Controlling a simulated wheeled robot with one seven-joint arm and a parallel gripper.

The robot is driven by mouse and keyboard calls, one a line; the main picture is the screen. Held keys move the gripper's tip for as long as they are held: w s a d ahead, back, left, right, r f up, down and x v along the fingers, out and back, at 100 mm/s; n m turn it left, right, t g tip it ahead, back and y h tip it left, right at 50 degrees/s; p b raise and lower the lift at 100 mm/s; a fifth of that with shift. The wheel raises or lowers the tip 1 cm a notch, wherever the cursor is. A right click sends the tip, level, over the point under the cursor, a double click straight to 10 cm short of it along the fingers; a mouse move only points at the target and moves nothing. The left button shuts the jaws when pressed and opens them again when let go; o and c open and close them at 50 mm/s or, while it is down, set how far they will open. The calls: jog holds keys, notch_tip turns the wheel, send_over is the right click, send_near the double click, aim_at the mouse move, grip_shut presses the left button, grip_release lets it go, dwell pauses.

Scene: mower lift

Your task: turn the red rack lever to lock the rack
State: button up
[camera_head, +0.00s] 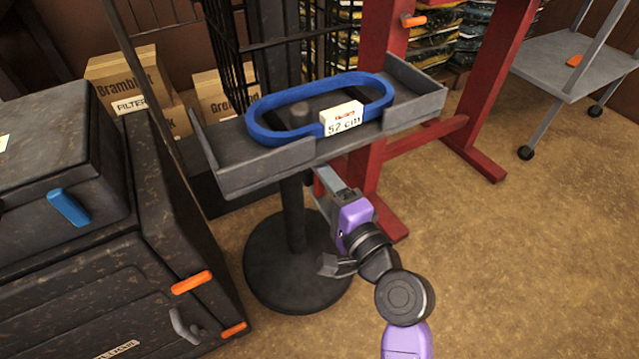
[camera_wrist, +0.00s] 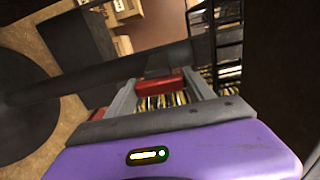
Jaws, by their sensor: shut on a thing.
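The red lever (camera_wrist: 160,86) shows in the wrist view between the two grey fingers of my gripper (camera_head: 324,182). My gripper is shut on it. In the head view my gripper reaches up from below to just under the front edge of the grey rack tray (camera_head: 250,178), beside its dark post (camera_head: 294,215). There only a small bit of red shows by the fingers, and most of the lever is hidden. How far the lever is turned cannot be told.
A blue belt loop (camera_head: 265,133) with a "52 cm" tag (camera_head: 342,117) lies on the tray. A black mower (camera_head: 100,255) stands at left, a red frame (camera_head: 375,80) behind, and a grey cart (camera_head: 560,65) at right. The floor at right is clear.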

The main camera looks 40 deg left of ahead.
jog(key=shift+f, duration=0.1)
dwell(0.3)
jog(key=o, duration=1.4)
jog(key=shift+p+v, duration=1.1)
jog(key=shift+v, duration=2.85)
jog(key=shift+n, duration=0.3)
